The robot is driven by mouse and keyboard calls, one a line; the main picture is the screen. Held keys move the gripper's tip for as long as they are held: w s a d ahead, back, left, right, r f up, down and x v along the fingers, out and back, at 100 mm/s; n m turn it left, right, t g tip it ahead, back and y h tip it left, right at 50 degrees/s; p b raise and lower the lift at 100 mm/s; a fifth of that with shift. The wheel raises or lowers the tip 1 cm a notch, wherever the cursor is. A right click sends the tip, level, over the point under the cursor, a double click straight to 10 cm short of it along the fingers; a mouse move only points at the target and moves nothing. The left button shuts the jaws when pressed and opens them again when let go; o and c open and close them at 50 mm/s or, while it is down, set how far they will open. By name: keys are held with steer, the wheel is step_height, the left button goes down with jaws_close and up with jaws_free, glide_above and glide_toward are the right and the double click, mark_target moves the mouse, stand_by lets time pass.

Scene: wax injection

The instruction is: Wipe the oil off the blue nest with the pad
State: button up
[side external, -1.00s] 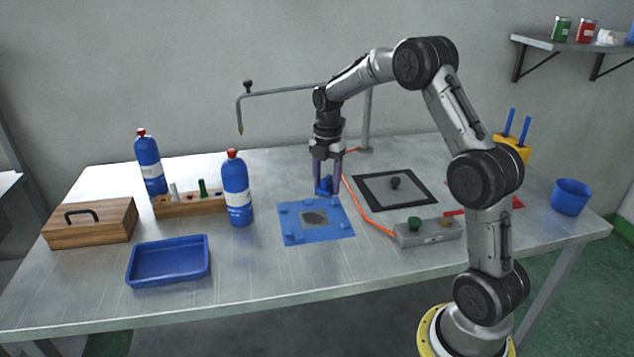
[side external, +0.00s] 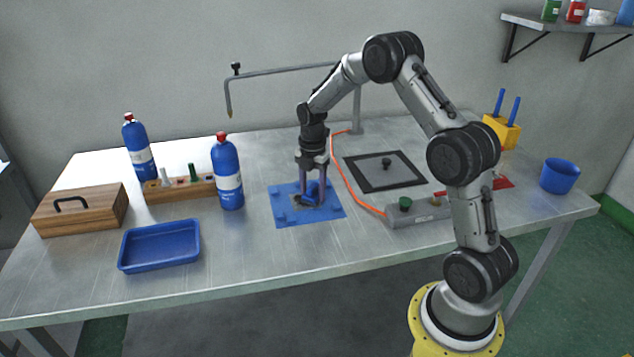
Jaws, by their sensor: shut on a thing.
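The blue nest (side external: 326,213) is a flat square plate with small raised blocks, lying on the metal table left of centre. A dark oil patch (side external: 298,203) shows at its middle, partly hidden by my gripper. My gripper (side external: 312,195) points down over the nest and is shut on a small blue pad (side external: 313,188). The pad is low over the middle of the nest, at the patch's right side. I cannot tell whether it touches the surface.
Two blue bottles (side external: 228,178), a wooden rack (side external: 178,190), a lidded wooden box (side external: 82,212) and a blue tray (side external: 160,246) stand left. An orange hose (side external: 352,192), grey control box (side external: 418,211) and black-framed plate (side external: 385,171) lie right. A blue cup (side external: 559,176) stands far right.

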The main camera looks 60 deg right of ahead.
mark_target(292, 203)
steer(key=shift+w+a, duration=2)
steer(key=shift+a, duration=0.1)
steer(key=shift+s+d, duration=2.5)
steer(key=shift+d, duration=0.05)
steer(key=shift+a, duration=0.35)
steer(key=shift+w+a, duration=2.35)
steer(key=shift+w, duration=0.1)
steer(key=s+d, duration=0.5)
steer(key=shift+r, duration=4.1)
